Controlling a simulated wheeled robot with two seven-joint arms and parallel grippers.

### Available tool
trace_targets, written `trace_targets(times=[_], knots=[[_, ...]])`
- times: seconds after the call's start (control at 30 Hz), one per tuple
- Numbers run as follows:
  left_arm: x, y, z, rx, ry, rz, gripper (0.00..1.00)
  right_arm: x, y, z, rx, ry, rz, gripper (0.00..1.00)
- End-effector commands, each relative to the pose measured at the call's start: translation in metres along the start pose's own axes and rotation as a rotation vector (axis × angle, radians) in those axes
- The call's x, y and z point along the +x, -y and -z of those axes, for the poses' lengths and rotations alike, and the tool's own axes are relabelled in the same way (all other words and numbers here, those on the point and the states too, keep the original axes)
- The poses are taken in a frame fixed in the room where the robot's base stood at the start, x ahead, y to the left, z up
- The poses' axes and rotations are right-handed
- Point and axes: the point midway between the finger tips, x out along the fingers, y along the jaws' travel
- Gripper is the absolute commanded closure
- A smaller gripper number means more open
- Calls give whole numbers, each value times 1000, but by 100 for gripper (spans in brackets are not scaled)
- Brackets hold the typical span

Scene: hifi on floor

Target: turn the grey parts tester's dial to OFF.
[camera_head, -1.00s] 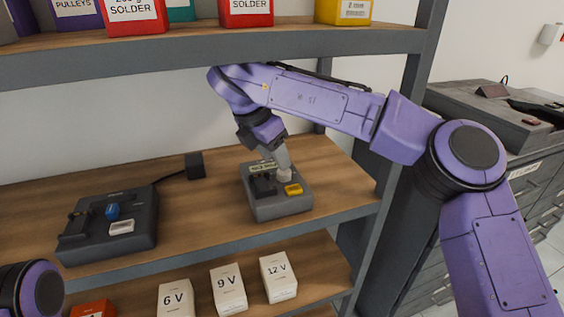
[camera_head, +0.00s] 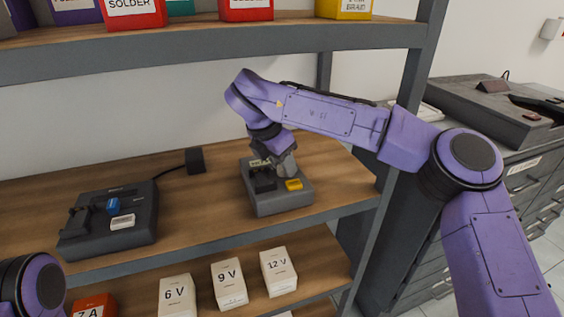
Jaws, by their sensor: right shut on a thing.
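The grey parts tester (camera_head: 282,203) sits on the middle shelf. It has a yellow button or block (camera_head: 293,185) on its front right and a dark raised part (camera_head: 263,184) on its left. My right gripper (camera_head: 285,172) reaches down onto the tester's top from behind. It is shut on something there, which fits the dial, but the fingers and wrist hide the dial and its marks. I cannot read the dial's setting. My left arm (camera_head: 38,285) shows only at the lower left corner, and its gripper is out of view.
A second dark device (camera_head: 108,240) with a blue knob (camera_head: 113,206) stands to the left, with a cable to a black adapter (camera_head: 196,160). White voltage boxes (camera_head: 229,284) stand on the lower shelf. The upper shelf (camera_head: 200,52) passes above. Bare wood lies between the two devices.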

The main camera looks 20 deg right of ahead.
Motion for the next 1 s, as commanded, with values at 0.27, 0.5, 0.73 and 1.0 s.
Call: trace_targets(times=[0.27, 0.5, 0.73, 1.0], knots=[[11, -1, -5, 0, 0, 0, 59, 2, 1, 1, -108, -1, -45, 92], [23, -2, -10, 0, 0, 0, 59, 2, 2, 0, -291, 0, -122, 92], [29, -3, -12, 0, 0, 0, 59, 1, 3, -1, -468, -1, -196, 92], [31, -3, -13, 0, 0, 0, 59, 0, 4, -1, -629, -1, -262, 92]])
